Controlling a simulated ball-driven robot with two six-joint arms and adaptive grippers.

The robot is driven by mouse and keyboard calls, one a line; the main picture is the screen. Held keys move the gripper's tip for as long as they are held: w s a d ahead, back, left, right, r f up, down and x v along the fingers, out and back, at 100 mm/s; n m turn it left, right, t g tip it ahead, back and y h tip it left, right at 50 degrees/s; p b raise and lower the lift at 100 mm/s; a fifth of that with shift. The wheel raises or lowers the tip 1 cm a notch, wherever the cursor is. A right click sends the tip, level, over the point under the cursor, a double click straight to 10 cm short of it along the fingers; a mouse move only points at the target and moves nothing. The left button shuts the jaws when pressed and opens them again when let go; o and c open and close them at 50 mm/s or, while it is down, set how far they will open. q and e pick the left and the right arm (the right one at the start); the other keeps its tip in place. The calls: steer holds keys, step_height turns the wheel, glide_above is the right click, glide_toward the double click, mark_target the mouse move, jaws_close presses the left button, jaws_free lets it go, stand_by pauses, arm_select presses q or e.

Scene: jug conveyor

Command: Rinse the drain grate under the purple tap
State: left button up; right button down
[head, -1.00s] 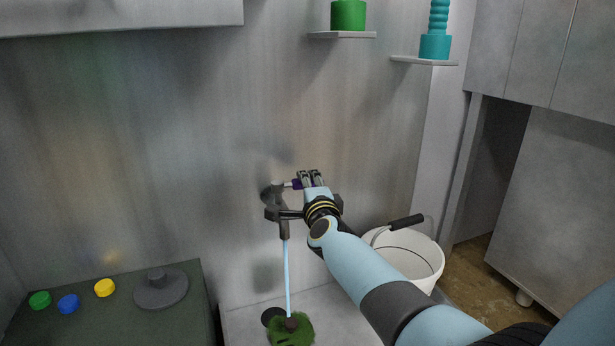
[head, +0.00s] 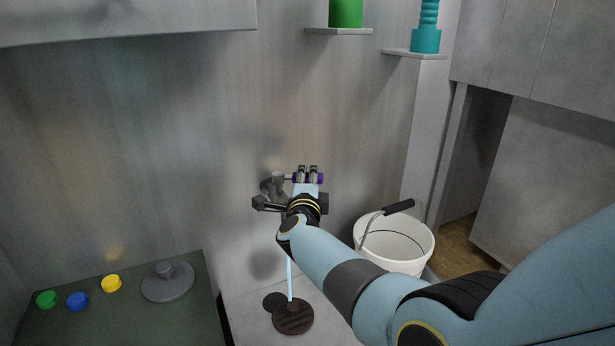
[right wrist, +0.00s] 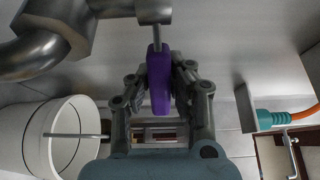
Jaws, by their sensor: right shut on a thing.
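The purple tap's grey body (head: 276,184) sticks out from the wall in the head view. My right gripper (head: 308,174) is shut on its purple handle (head: 321,179). In the right wrist view the handle (right wrist: 160,82) stands between the two fingers of the gripper (right wrist: 160,78). A thin light-blue water stream (head: 289,278) falls from the tap onto the drain grate (head: 294,317). The grate is a round brown slotted disc on the pale floor, with no green on its visible face. My left gripper is not in view.
A black round hole (head: 273,301) lies beside the grate. A white bucket (head: 395,245) with a black grip stands to the right. A dark green bench (head: 120,318) at left bears green, blue and yellow discs and a grey lidded piece (head: 168,284). Small shelves hang above.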

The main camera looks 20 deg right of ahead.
steer(key=shift+s+a+f+m+h, duration=0.1)
steer(key=shift+s+f+m+h, duration=0.05)
steer(key=shift+s+m+h, duration=0.2)
steer(key=shift+w, duration=0.1)
